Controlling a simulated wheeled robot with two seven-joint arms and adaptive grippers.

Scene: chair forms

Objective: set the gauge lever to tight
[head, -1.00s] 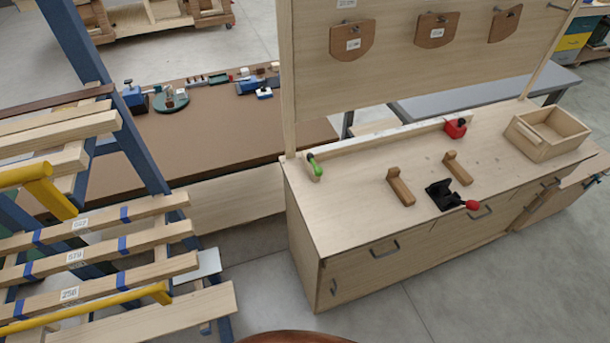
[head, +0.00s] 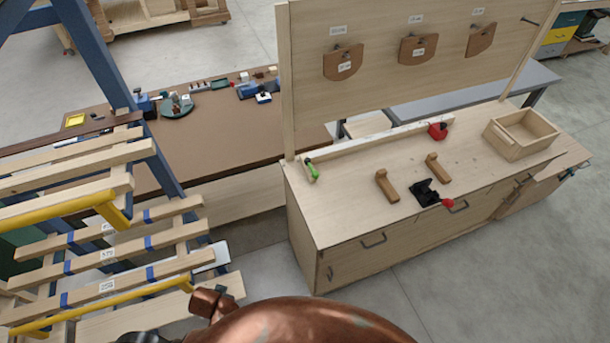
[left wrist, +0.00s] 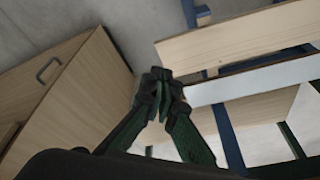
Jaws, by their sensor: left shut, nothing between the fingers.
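The wooden workbench (head: 345,215) stands right of centre in the head view. A green-handled lever (head: 311,171) sits at the left end of the pale rail (head: 370,143). A black fixture with a red knob (head: 425,193) is at the bench's front edge. I cannot tell from any label which one is the gauge lever. My left gripper (left wrist: 158,82) is shut and empty in the left wrist view, in the air between a wooden cabinet and slatted boards. My right gripper is not in view.
Two wooden blocks (head: 388,186) and an open wooden box (head: 522,133) are on the bench. A blue-framed rack of boards with yellow bars (head: 60,211) stands at the left. A brown table (head: 235,133) is behind. Floor is clear in front of the bench.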

